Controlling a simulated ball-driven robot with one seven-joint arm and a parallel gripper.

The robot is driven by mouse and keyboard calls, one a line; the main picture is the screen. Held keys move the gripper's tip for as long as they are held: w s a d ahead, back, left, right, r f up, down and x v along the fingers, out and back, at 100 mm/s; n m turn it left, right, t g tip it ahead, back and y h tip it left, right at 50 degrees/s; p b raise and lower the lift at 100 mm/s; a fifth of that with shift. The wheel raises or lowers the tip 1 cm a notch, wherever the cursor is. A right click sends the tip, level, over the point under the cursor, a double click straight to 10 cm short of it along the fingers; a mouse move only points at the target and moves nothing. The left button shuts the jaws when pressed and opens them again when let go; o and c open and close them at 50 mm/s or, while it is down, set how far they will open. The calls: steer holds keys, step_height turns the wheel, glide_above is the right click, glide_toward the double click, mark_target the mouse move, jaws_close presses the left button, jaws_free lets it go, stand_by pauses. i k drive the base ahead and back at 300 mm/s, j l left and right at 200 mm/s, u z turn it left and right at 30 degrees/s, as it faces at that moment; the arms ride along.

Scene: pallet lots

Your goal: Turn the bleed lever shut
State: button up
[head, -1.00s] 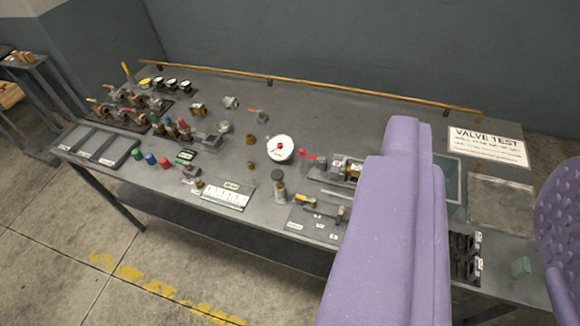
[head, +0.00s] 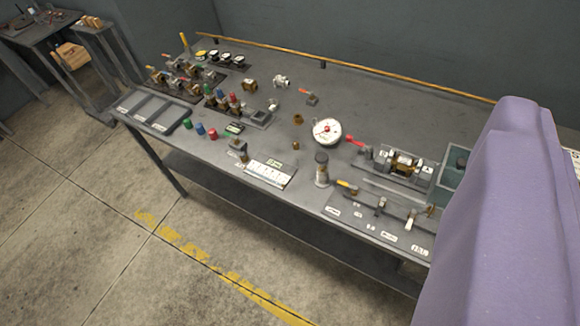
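A grey valve test bench (head: 235,150) fills the middle of the view. Just right of the gauge, a red-handled lever (head: 355,140) joins a grey and brass valve assembly (head: 402,162). A yellow-handled lever (head: 347,186) lies on a labelled plate in front. I cannot tell for certain which is the bleed lever. My purple arm covers the bench's right end. My gripper does not show.
Several valves with coloured handles (head: 180,75) and a grey divided tray (head: 158,110) occupy the bench's left end. A yellow rail (head: 350,80) runs along its back edge by the wall. The concrete floor in front, with a worn yellow line, is clear.

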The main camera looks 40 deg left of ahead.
mark_target(413, 213)
steer(key=i, duration=1.05)
